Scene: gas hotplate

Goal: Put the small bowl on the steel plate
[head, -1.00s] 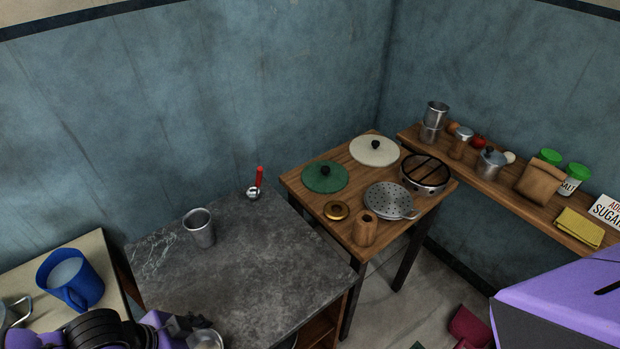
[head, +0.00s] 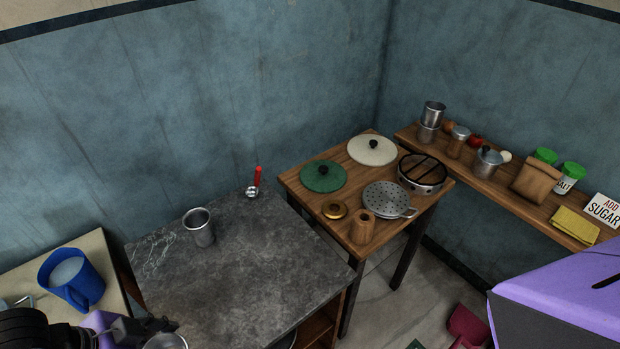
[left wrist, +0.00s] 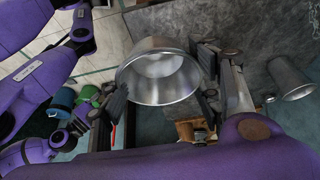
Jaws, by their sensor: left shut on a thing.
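The small bowl (left wrist: 160,78), round and shiny metal, is in my left gripper (left wrist: 163,85), with its wall between the fingers in the left wrist view. In the head view my left gripper (head: 150,328) is at the bottom left, and the bowl's rim (head: 166,342) shows at the bottom edge, by the front of the grey stone counter. I cannot make out a steel plate for certain. Part of a purple arm of mine shows at the left of the left wrist view; the state of its gripper is unclear.
A metal cup (head: 199,227) and a red-handled ladle (head: 254,185) are on the stone counter (head: 250,260), whose middle is clear. A blue jug (head: 74,281) stands at left. A wooden table (head: 300,192) holds lids and a perforated steel strainer (head: 385,199).

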